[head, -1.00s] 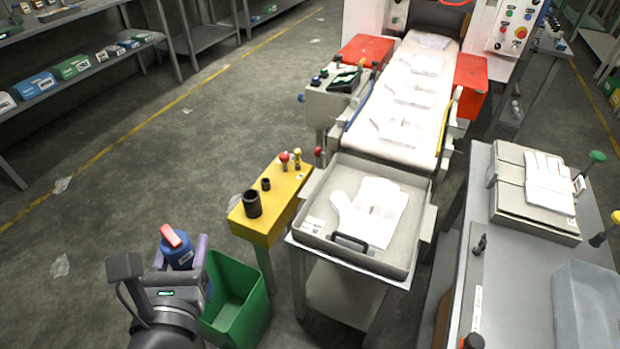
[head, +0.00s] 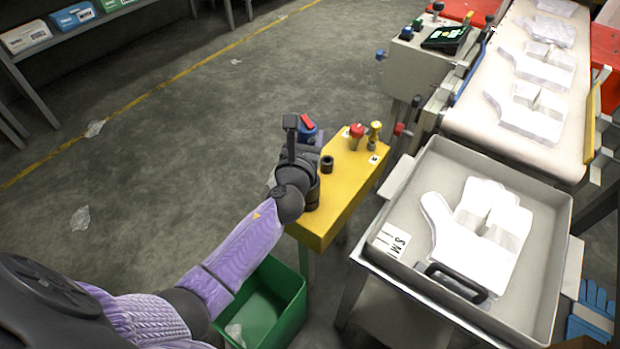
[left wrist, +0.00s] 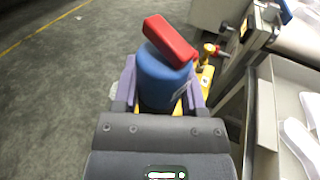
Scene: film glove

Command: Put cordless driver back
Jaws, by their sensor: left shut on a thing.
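The cordless driver, a blue body with a red top, shows beyond my left wrist in the head view (head: 308,129). It fills the middle of the left wrist view (left wrist: 163,78). My left gripper (head: 306,140) is shut on it, with a purple finger on each side of the blue body in the left wrist view. The gripper is over or beside the left edge of the yellow stand (head: 345,195). A large black cup (head: 313,195) on the stand is partly hidden by my wrist. The driver's lower end is hidden. My right gripper is out of view.
A smaller black socket (head: 327,164), a red knob (head: 356,131) and a yellow knob (head: 375,129) stand on the yellow stand. A green bin (head: 290,322) is below my forearm. A grey tray (head: 400,215) with white glove shapes stands to the right.

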